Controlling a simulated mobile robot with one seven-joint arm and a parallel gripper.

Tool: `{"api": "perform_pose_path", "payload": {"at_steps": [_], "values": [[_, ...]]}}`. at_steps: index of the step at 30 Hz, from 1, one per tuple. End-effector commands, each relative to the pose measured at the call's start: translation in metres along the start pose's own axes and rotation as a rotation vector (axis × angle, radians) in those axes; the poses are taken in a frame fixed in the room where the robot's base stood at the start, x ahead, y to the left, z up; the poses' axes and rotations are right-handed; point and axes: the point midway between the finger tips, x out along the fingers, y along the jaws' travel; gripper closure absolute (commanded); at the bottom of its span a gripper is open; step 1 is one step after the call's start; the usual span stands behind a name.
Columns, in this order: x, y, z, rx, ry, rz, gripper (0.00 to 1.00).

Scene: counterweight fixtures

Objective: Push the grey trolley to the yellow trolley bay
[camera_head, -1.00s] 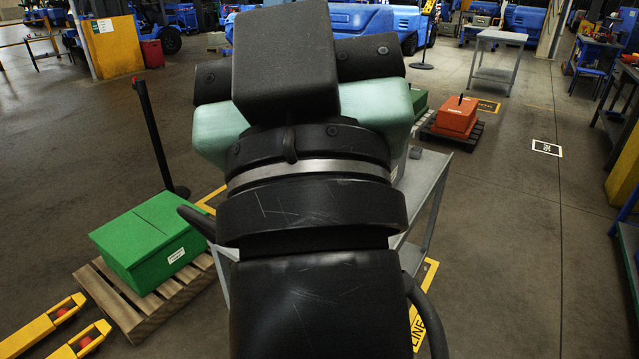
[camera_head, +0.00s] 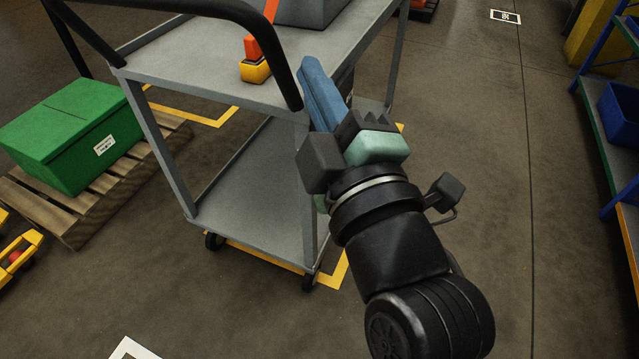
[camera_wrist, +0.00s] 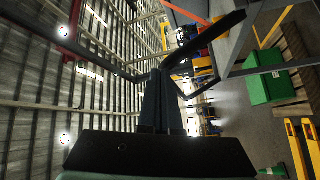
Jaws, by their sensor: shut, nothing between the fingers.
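The grey trolley (camera_head: 235,190) stands upright in the head view, with two shelves, small black wheels and a black push handle (camera_head: 283,55) at its near end. Yellow floor lines, seen under and beside it (camera_head: 338,268), also show behind its left side; they look like the bay outline, partly hidden by the trolley. My gripper (camera_head: 312,68) is shut and empty, its blue fingers beside the right part of the handle. Contact with the handle cannot be told. In the wrist view the dark handle (camera_wrist: 215,35) passes close to my fingertips (camera_wrist: 157,75).
The trolley's top carries a grey case (camera_head: 312,8) and an orange-and-yellow tool (camera_head: 256,62). A green box (camera_head: 75,135) on a wooden pallet (camera_head: 75,215) is to the left, with yellow pallet-truck forks (camera_head: 20,250) nearer. Shelving (camera_head: 612,140) borders the right. Floor between is clear.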

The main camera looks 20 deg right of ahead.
Motion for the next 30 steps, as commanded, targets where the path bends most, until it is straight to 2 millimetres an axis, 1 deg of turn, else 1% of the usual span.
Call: {"api": "perform_pose_path", "payload": {"at_steps": [1,3,9,12,13,15,18,22,26,30], "values": [[-0.009,-0.038,0.021,-0.034,-0.009,-0.022,1.0],[-0.017,-0.067,0.037,-0.088,-0.012,-0.049,1.0],[-0.042,-0.147,0.079,-0.234,-0.009,-0.119,1.0],[-0.053,-0.179,0.095,-0.296,0.001,-0.144,1.0],[-0.056,-0.187,0.099,-0.312,0.003,-0.151,1.0],[-0.061,-0.202,0.106,-0.344,0.01,-0.162,1.0],[-0.066,-0.214,0.112,-0.376,0.017,-0.171,1.0],[-0.067,-0.219,0.114,-0.395,0.022,-0.175,1.0],[-0.055,-0.22,0.113,-0.398,0.025,-0.176,1.0],[-0.032,-0.224,0.113,-0.4,0.027,-0.176,1.0]]}}
